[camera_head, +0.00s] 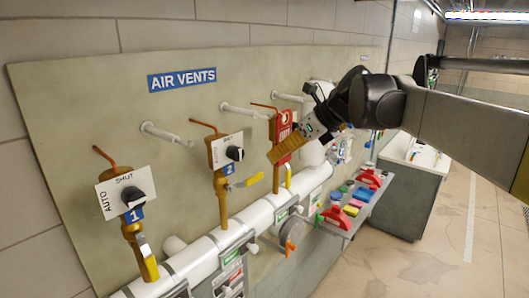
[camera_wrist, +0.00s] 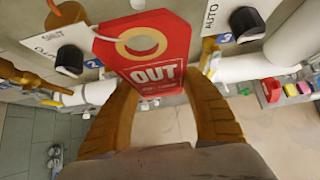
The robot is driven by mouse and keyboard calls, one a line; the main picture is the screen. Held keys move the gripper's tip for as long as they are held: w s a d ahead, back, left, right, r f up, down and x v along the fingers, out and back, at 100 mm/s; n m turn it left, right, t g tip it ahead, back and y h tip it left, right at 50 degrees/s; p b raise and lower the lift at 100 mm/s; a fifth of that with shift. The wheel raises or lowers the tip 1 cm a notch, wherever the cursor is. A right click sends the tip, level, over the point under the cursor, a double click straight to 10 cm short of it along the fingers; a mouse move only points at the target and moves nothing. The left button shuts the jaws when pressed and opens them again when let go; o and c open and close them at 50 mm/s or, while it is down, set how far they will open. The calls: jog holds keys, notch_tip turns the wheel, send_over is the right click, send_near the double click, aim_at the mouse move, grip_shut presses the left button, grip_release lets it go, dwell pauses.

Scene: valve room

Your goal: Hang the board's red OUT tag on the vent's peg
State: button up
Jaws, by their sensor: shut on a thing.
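The red OUT tag (camera_wrist: 155,72), with a brass-ringed hole at its top, is between the yellow-brown fingers of my gripper (camera_wrist: 160,88) in the wrist view. In the head view the tag (camera_head: 283,128) is upright at the third vent, partly behind my gripper (camera_head: 279,153). A thin copper-coloured bent peg (camera_head: 264,106) sticks out by the tag's top. I cannot tell whether it passes through the hole. Similar pegs top vent 1 (camera_head: 105,157) and vent 2 (camera_head: 204,125).
The beige panel bears an AIR VENTS sign (camera_head: 182,80) and white rods (camera_head: 166,134) jutting outward. A white pipe (camera_head: 205,255) runs below. A grey shelf (camera_head: 345,222) holds red and coloured items. The floor (camera_head: 420,262) at right is clear.

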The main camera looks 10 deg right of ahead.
jog(key=w+a+f, duration=0.1)
jog(key=w+a, duration=0.3)
jog(key=w, duration=0.1)
jog(key=shift+w+f+b, duration=0.2)
jog(key=shift+b, duration=0.2)
dwell(0.4)
dwell(0.5)
jog(key=o, duration=0.9)
jog(key=shift+o, duration=0.2)
jog(key=shift+d, duration=0.1)
